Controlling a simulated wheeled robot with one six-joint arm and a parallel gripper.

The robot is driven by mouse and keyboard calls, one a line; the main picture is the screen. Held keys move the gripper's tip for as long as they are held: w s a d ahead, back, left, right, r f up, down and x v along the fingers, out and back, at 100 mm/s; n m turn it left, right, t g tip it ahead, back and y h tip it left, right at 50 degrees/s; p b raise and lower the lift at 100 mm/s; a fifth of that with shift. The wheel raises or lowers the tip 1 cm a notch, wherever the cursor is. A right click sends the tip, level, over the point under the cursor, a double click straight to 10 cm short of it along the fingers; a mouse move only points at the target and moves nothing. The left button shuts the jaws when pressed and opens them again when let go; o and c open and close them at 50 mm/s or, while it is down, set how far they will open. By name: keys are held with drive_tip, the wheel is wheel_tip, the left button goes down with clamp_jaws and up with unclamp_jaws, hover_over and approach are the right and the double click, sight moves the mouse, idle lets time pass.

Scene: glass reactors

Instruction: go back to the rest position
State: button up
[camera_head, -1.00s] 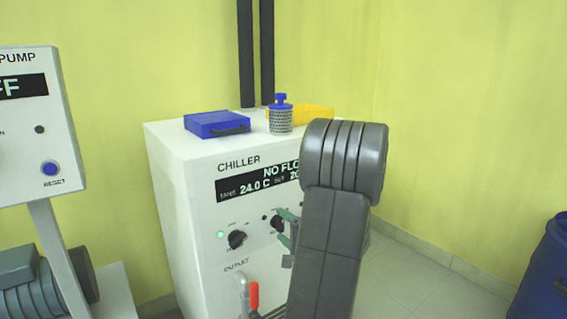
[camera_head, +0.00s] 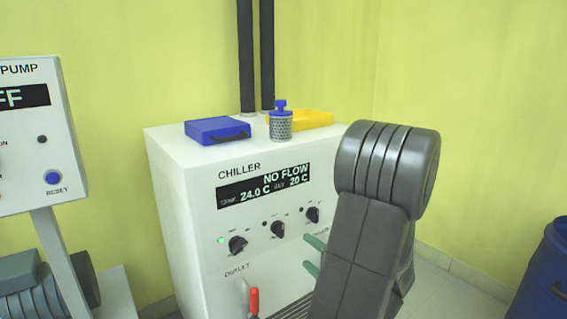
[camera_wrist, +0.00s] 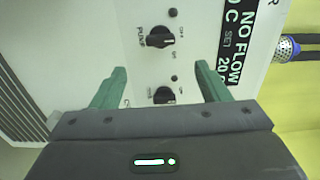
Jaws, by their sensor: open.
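My gripper (camera_wrist: 160,90) shows in the wrist view with its two green fingers spread wide and nothing between them. It faces the front panel of the white chiller (camera_wrist: 105,50), and two black knobs appear in the picture between and above the fingers. In the head view, my dark grey arm stands in front of the right part of the chiller (camera_head: 190,220). The green fingertips (camera_head: 315,256) show just left of the arm, near the panel below the knobs. The arm hides the rest of the gripper there.
The chiller display (camera_head: 262,186) reads "NO FLOW", 24.0 C and 20 C. A blue case (camera_head: 217,130), a blue-capped cylinder (camera_head: 281,122) and a yellow case (camera_head: 312,119) sit on top. A red-handled valve (camera_head: 254,301) is low in front. A pump panel (camera_head: 30,140) stands left, a blue barrel (camera_head: 545,270) right.

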sight(283, 230)
drive_tip(key=b+x, duration=0.2)
drive_tip(key=x, duration=1)
drive_tip(key=shift+f, duration=0.1)
drive_tip(key=shift+w+r+p, duration=0.15)
drive_tip(key=shift+r+p, duration=0.15)
drive_tip(key=shift+p, duration=0.45)
drive_tip(key=m+p, duration=0.4)
drive_tip(key=p, duration=0.4)
drive_tip(key=shift+m, duration=0.3)
drive_tip(key=m+p, duration=0.3)
drive_tip(key=p, duration=0.4)
drive_tip(key=m+p, duration=0.4)
drive_tip(key=p, duration=0.3)
drive_tip(key=shift+s+d+f+m, duration=0.15)
drive_tip(key=shift+s+f+m, duration=0.1)
drive_tip(key=shift+m, duration=0.15)
drive_tip(key=shift+s+d, duration=0.3)
drive_tip(key=shift+s, duration=0.05)
drive_tip(key=shift+s+d, duration=0.25)
drive_tip(key=shift+s, duration=0.15)
drive_tip(key=shift+r, duration=0.15)
